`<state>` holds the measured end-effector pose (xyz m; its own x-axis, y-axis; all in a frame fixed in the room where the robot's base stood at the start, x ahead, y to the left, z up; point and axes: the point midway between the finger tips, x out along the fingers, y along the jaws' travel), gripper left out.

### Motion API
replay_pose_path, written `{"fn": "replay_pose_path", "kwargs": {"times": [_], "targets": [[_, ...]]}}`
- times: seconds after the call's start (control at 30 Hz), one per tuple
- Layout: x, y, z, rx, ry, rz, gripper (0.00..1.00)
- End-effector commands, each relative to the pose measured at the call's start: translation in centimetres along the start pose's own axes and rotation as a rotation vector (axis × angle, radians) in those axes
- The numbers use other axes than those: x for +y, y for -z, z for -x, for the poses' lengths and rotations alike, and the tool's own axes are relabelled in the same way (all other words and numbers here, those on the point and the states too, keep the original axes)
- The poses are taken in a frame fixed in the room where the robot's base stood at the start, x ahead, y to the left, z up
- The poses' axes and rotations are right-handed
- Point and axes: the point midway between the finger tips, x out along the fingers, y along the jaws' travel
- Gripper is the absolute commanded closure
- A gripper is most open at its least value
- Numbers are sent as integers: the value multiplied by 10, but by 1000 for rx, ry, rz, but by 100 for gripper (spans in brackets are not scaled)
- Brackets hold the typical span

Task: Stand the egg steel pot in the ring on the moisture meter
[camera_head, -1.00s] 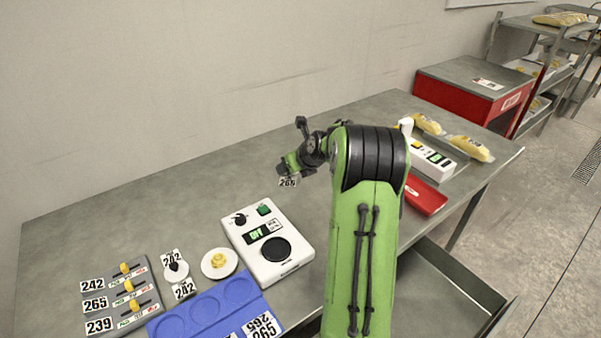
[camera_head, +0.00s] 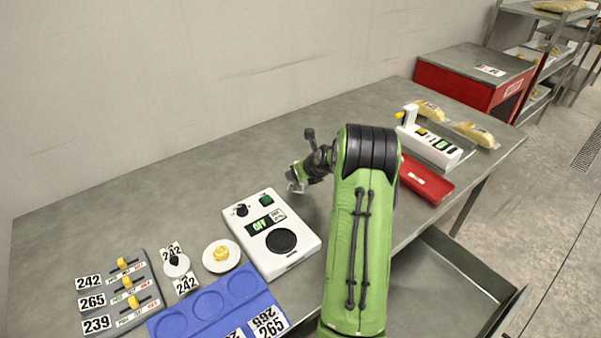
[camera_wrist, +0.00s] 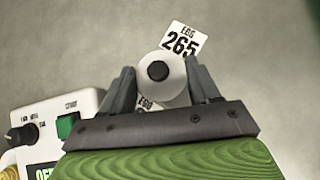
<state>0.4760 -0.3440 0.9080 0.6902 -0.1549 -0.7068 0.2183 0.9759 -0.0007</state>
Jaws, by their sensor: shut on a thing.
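The egg steel pot (camera_wrist: 172,88) shows in the wrist view as a pale round lid with a black knob, with tags reading EGG 265 beside and below it. My gripper (camera_wrist: 162,82) is shut on it, one finger on each side. In the head view my gripper (camera_head: 297,181) is behind and right of the moisture meter, a white box (camera_head: 258,254); the pot is hardly visible there. The meter has a dark round place (camera_head: 281,241) on its top, a small display and a green button. Nothing stands on that round place.
A blue tray (camera_head: 258,294) with round recesses lies left of the meter. Beside it are a white dish (camera_head: 235,262) with yellow stuff, a pot tagged 242 (camera_head: 176,265), and a grey slider panel (camera_head: 147,299). A red tray (camera_head: 428,181) and white machine (camera_head: 437,150) are at right.

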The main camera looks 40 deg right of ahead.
Motion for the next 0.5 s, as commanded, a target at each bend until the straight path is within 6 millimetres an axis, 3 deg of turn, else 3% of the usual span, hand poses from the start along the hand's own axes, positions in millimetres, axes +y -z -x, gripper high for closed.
{"fn": "replay_pose_path", "kwargs": {"times": [0.13,0.17,0.2,0.3,0.5], "targets": [[0,2,-2,-1,-1,0,100],[0,2,-2,1,-1,-1,35],[0,2,-2,1,-1,0,28],[0,2,-2,1,-1,0,14],[0,2,-2,1,-1,0,14]]}}
